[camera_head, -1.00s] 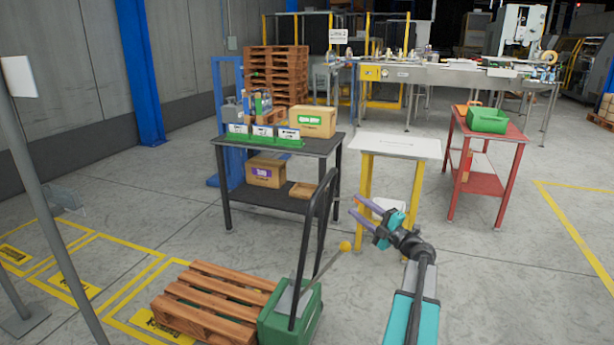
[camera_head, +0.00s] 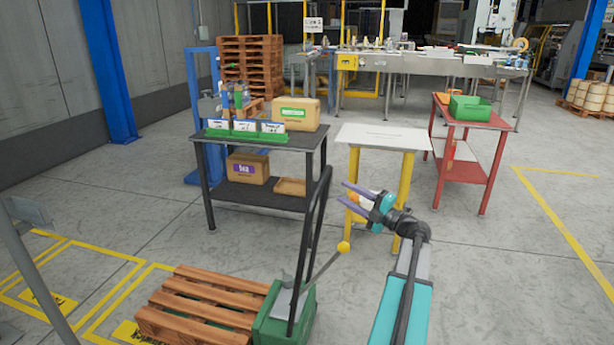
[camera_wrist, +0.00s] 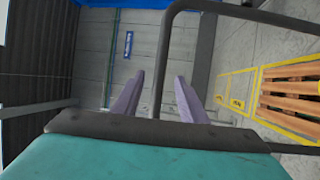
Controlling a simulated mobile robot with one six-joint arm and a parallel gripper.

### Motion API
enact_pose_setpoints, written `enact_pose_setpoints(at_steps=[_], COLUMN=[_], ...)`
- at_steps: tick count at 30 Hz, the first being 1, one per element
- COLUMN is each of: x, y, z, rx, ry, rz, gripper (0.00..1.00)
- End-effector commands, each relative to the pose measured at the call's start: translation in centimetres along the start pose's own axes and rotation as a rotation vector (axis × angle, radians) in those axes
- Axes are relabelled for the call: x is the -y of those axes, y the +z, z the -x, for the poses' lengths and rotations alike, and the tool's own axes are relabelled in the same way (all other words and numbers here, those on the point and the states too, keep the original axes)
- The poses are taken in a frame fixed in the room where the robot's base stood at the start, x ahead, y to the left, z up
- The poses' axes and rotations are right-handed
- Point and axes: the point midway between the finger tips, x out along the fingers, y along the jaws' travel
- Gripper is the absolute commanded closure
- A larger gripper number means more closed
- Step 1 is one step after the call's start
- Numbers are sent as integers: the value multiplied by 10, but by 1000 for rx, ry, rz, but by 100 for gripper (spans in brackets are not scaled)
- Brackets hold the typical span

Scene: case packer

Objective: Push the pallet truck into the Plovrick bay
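The pallet truck has a green body (camera_head: 285,322), a tall black push handle (camera_head: 318,225) and a lever with a yellow knob (camera_head: 343,247). A wooden pallet (camera_head: 210,303) sits at its left side. My gripper (camera_head: 346,191), with purple fingers, is just right of the handle's upper part, with a small gap. In the wrist view my gripper (camera_wrist: 158,75) is open, and the black handle (camera_wrist: 163,60) shows between and beyond the fingers. Yellow-outlined floor bays (camera_head: 75,290) lie at the left. Their labels are unreadable, so I cannot tell which is Plovrick.
A dark two-shelf table (camera_head: 310,143) with boxes stands behind the truck. A white-topped stand (camera_head: 385,138) and a red table (camera_head: 480,112) are to the right. A grey post (camera_head: 40,275) stands at near left. Open floor lies at right.

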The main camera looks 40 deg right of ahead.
Motion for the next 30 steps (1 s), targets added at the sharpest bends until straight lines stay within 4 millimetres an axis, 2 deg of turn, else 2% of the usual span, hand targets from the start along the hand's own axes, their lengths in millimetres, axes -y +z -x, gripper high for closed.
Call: enact_pose_setpoints(at_steps=[8, 14, 30], x=[2, 3, 3], y=[-7, -10, -12], z=[-11, -27, -102], rx=[-14, -19, -21], ry=[-1, -1, -2], rz=[-3, -4, -4], gripper=[61, 61, 61])
